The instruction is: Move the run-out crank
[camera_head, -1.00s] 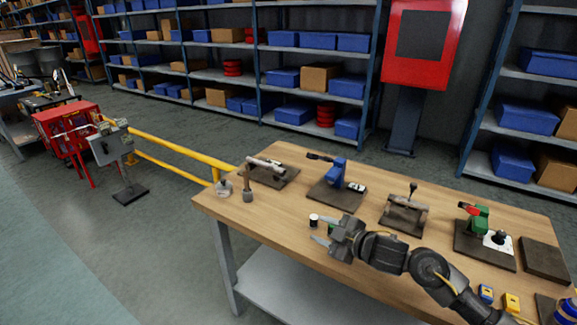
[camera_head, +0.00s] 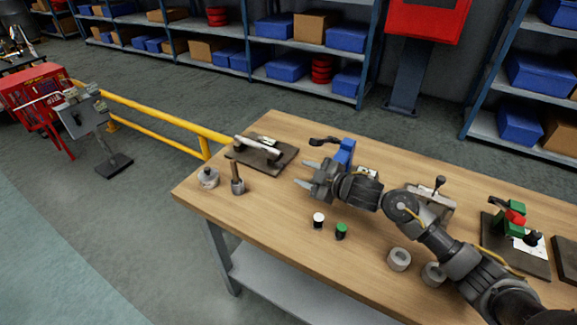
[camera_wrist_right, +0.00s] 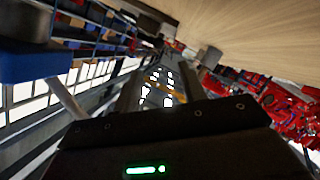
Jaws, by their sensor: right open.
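I cannot tell for sure which part is the run-out crank. The likeliest is the black arm (camera_head: 323,140) on the blue fixture (camera_head: 346,151), at the back of the wooden table (camera_head: 265,215). My right gripper (camera_head: 303,177) is open and empty above the table, in front of and left of the blue fixture, apart from the black arm. My forearm and wrist hide much of that fixture's base. In the right wrist view the open fingers (camera_wrist_right: 155,92) show dark and point past the table edge. My left gripper is not in view.
A plate with a metal bar (camera_head: 262,152) lies at back left, near an upright handle (camera_head: 237,178) and a grey round piece (camera_head: 208,178). White-topped (camera_head: 318,220) and green-topped (camera_head: 341,231) small cylinders stand at the front. A levered grey fixture (camera_head: 438,198) and green fixture (camera_head: 510,222) are right.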

